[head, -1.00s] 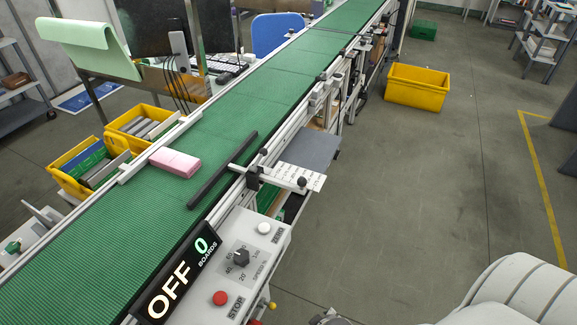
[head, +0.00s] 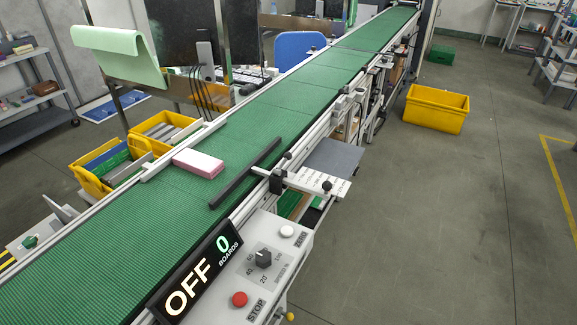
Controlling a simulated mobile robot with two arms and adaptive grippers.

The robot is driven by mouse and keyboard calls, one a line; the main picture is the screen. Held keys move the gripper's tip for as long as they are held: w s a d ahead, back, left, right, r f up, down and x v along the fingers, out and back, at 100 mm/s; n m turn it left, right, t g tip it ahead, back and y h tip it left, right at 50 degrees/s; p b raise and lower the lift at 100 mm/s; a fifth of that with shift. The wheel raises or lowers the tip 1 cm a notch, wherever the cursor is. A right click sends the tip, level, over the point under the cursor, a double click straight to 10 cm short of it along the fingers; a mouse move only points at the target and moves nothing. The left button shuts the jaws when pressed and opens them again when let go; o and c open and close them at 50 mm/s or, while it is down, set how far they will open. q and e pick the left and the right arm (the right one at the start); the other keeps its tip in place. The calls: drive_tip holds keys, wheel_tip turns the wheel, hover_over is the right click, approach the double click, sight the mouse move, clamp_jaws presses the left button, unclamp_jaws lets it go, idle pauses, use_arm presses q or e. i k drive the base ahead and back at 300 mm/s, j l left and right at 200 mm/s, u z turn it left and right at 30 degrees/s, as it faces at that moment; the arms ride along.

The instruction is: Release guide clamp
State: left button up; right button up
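The guide clamp (head: 277,181) is a black block with a knob on the near rail of the conveyor. A white scale plate (head: 316,181) with printed marks runs through it and sticks out to the right, with a dark knob (head: 327,186) near its end. A black guide bar (head: 245,174) lies slantwise over the green belt (head: 130,222), on the belt side of the clamp. A pink block (head: 198,163) sits on the belt beside the far rail. Neither of my grippers shows in the head view.
A control panel (head: 283,262) with a dial and red stop button (head: 239,299) stands before the clamp; its display (head: 196,275) reads OFF and 0 boards. Yellow bins (head: 95,178) stand beyond the belt. A yellow crate (head: 436,108) sits on the floor at right, with open floor around it.

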sight(287, 156)
drive_tip(key=i+l+u, duration=0.1)
drive_tip(key=l+u, duration=0.15)
drive_tip(key=u, duration=0.15)
drive_tip(key=i+l+u, duration=0.1)
drive_tip(key=l+u, duration=0.15)
drive_tip(key=u, duration=0.2)
drive_tip(key=l+u, duration=0.25)
drive_tip(key=u, duration=0.15)
drive_tip(key=l+u, duration=0.4)
drive_tip(key=l, duration=0.5)
drive_tip(key=k+l+u, duration=0.15)
drive_tip(key=l, duration=0.85)
drive_tip(key=k+l+u, duration=0.15)
drive_tip(key=l, duration=0.35)
